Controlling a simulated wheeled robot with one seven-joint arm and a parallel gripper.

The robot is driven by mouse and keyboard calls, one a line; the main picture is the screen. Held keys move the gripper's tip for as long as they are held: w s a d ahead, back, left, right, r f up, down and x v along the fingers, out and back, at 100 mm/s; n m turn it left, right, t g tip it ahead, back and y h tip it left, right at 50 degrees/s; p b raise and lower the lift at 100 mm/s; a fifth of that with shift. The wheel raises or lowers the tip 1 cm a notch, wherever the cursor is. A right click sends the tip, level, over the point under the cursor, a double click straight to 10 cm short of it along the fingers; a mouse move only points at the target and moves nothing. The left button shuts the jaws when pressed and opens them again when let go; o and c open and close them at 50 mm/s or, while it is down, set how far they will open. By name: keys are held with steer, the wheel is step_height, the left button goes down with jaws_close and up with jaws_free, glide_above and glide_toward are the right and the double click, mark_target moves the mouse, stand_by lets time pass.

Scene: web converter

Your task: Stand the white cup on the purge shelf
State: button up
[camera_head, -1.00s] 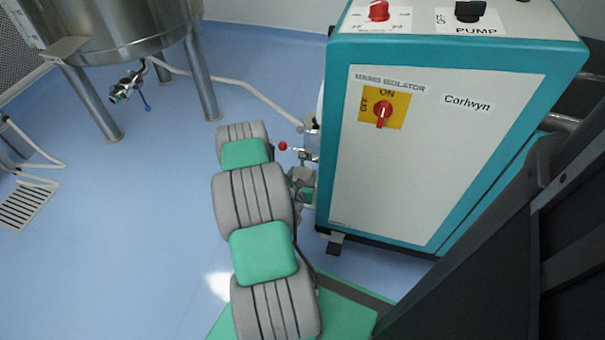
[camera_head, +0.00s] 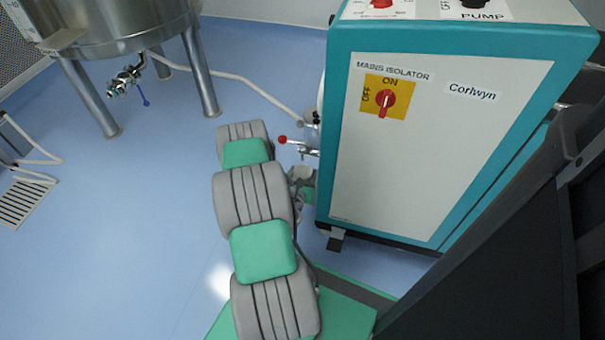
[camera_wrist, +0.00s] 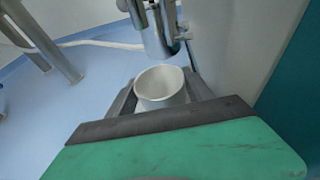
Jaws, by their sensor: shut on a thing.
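The white cup (camera_wrist: 160,88) is in the wrist view, its open mouth facing up towards the camera and its inside looking empty. My gripper (camera_wrist: 160,80) is shut on it, with one dark finger on each side. A metal pipe end (camera_wrist: 158,35) with a valve is just beyond the cup; I cannot tell whether they touch. In the head view my arm hides most of the gripper, and I cannot make out the cup for sure. I cannot identify the purge shelf in either view.
A teal and white cabinet (camera_head: 430,150) with a red isolator switch stands right of my arm. A red-knobbed lever (camera_head: 283,140) sticks out at its left side. A steel tank (camera_head: 110,30) on legs stands at the back left, with a hose along the floor.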

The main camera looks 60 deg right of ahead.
steer(key=shift+f, duration=0.25)
steer(key=o, duration=1.4)
steer(key=shift+a, duration=0.1)
